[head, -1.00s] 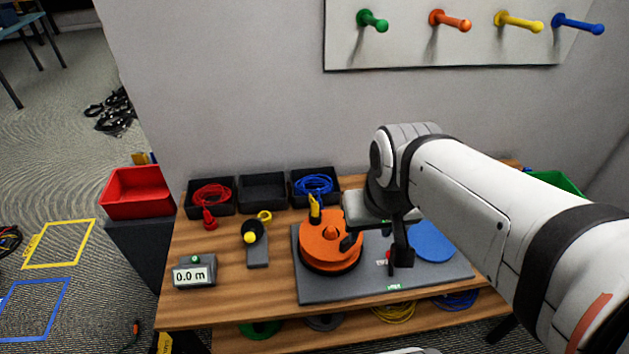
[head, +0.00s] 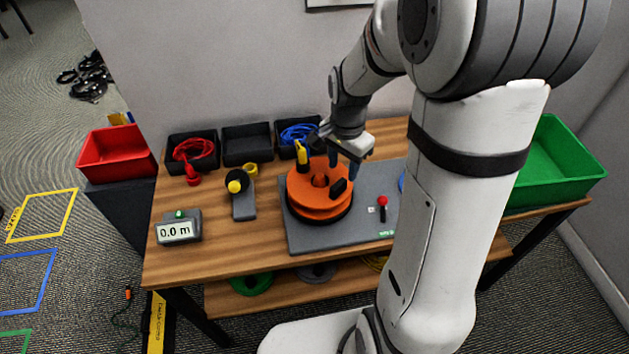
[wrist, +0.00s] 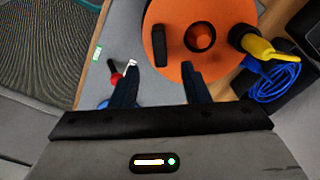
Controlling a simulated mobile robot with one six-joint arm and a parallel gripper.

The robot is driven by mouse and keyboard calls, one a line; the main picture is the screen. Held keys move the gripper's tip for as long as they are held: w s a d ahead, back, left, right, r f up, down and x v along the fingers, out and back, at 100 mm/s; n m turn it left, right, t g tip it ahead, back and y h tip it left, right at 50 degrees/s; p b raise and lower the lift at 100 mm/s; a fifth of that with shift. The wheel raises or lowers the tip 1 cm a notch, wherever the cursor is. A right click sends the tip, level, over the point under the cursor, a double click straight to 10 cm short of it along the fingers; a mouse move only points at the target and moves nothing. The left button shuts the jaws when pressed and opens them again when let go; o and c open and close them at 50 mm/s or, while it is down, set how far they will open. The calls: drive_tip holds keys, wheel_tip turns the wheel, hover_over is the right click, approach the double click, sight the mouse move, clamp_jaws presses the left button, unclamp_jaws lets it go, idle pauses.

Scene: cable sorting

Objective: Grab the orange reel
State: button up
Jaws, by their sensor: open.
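The orange reel (head: 312,198) sits on the grey base plate (head: 298,244) on the wooden table. It has a raised orange hub, a black handle and a yellow-tipped piece beside its rim. My gripper (head: 338,162) is open and empty at the reel's back right side. In the wrist view the two fingertips of my gripper (wrist: 158,70) are spread apart, with one tip over the edge of the orange reel (wrist: 200,62). The far part of the reel is cut off there. I cannot tell whether the fingers touch it.
Black trays with a red cable (head: 194,150) and a blue cable (head: 298,133) stand at the back. A meter (head: 178,229) reads 0.0 m at the left. A red-knobbed lever (head: 383,206) stands right of the reel. A green bin (head: 560,170) is at the right.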

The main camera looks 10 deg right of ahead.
sight(339, 183)
drive_tip(key=f, duration=0.6)
drive_tip(key=shift+s+a+f, duration=0.1)
drive_tip(key=shift+s+a, duration=0.2)
drive_tip(key=shift+a, duration=0.1)
drive_tip(key=shift+c, duration=0.2)
clamp_jaws()
